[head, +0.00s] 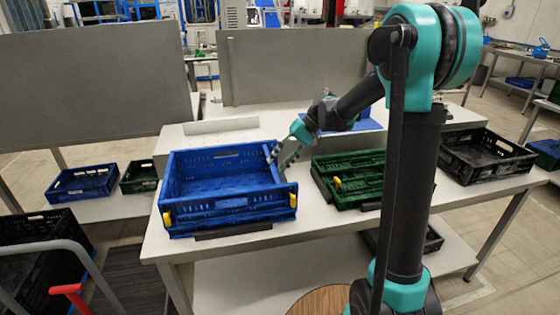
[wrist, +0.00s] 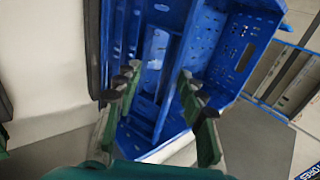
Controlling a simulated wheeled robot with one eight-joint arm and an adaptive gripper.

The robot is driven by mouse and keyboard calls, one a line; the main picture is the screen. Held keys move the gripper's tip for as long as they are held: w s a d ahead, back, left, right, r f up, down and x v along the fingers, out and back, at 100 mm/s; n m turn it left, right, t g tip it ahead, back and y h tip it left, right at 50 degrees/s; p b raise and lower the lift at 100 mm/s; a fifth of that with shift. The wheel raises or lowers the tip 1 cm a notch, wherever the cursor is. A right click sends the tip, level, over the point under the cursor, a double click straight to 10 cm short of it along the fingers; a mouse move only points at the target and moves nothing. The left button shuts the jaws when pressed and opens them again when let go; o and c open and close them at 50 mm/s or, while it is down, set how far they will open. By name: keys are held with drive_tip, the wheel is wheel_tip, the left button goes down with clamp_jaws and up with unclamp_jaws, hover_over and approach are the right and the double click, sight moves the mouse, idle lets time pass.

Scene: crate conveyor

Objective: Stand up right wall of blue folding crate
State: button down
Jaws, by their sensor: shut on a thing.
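The blue folding crate (head: 225,220) sits on the light table, with its left, back and front walls up and yellow latches on the front. My gripper (head: 280,156) is at the crate's right side. It is shut on the right wall, with a finger on either side of the wall's blue edge. In the wrist view, the two green fingers with dark tips (wrist: 160,90) straddle this right wall (wrist: 172,75). The right wall looks roughly upright; its exact tilt is hard to tell. Part of the wall is hidden by my fingers.
A green folded crate (head: 350,170) lies close to the right of the blue crate. A black crate (head: 485,155) stands farther right. Grey panels (head: 295,65) rise behind the table. Smaller blue (head: 82,184) and green crates are at the left.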

drive_tip(key=shift+d+f, duration=0.3)
drive_tip(key=c, duration=1.6)
unclamp_jaws()
drive_tip(key=shift+f, duration=0.1)
drive_tip(key=shift+c, duration=0.4)
drive_tip(key=w+d+r, duration=0.2)
drive_tip(key=d+r, duration=0.1)
drive_tip(key=d, duration=0.6)
drive_tip(key=w+d+r, duration=0.3)
drive_tip(key=d+r, duration=0.1)
drive_tip(key=d, duration=0.4)
drive_tip(key=shift+w+d+r, duration=0.2)
drive_tip(key=shift+d+r, duration=0.1)
drive_tip(key=shift+d, duration=0.05)
drive_tip(key=shift+d+r, duration=0.1)
drive_tip(key=v, duration=1.1)
drive_tip(key=shift+d+r, duration=0.25)
